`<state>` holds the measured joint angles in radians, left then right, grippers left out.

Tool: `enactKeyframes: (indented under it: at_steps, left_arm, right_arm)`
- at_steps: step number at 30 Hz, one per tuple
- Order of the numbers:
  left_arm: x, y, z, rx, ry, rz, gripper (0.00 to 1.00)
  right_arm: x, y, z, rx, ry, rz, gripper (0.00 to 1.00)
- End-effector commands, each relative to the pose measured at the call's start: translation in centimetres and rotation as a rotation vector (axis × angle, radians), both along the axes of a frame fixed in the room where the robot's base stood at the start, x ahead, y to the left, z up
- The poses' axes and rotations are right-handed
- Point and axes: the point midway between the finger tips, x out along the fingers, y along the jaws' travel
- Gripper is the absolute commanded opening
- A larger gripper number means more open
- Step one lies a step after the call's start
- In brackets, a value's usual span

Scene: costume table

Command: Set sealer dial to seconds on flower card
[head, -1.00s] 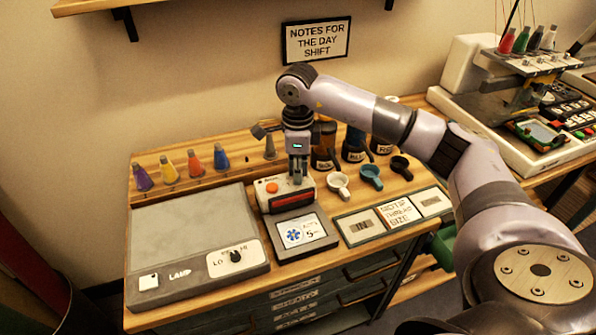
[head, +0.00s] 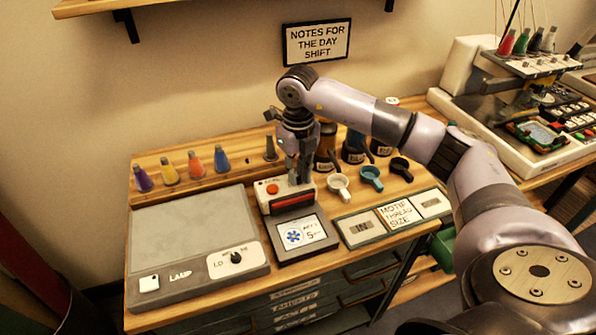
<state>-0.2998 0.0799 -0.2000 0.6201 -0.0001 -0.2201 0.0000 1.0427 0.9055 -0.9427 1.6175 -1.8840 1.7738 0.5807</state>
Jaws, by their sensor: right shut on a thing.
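The sealer (head: 287,203) is a small white box with an orange-red button on top and a red front panel, near the middle of the wooden table. My right gripper (head: 298,182) points down onto the right part of its top, shut on the sealer dial, which the fingers hide, so its setting cannot be read. The flower card (head: 303,234) lies in a dark tray in front of the sealer, with a blue flower-like mark at left and a "5" at right; its small text is blurred. My left gripper is not in view.
A grey lamp panel (head: 195,234) with a black knob is at left. Colored cones (head: 195,165) stand along the back. Small cups (head: 340,184) and bottles are right of the sealer. A label board (head: 361,229) lies at front right.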

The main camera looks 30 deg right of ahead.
Motion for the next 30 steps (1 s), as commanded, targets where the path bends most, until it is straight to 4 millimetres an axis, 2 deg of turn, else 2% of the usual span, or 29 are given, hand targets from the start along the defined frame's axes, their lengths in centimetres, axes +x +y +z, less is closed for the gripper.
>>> enactKeyframes:
  at_steps: [30]
  left_arm:
    - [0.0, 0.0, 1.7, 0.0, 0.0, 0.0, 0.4]
  right_arm:
    - [0.1, -0.1, 0.3, 0.0, -0.005, -0.967, 0.0]
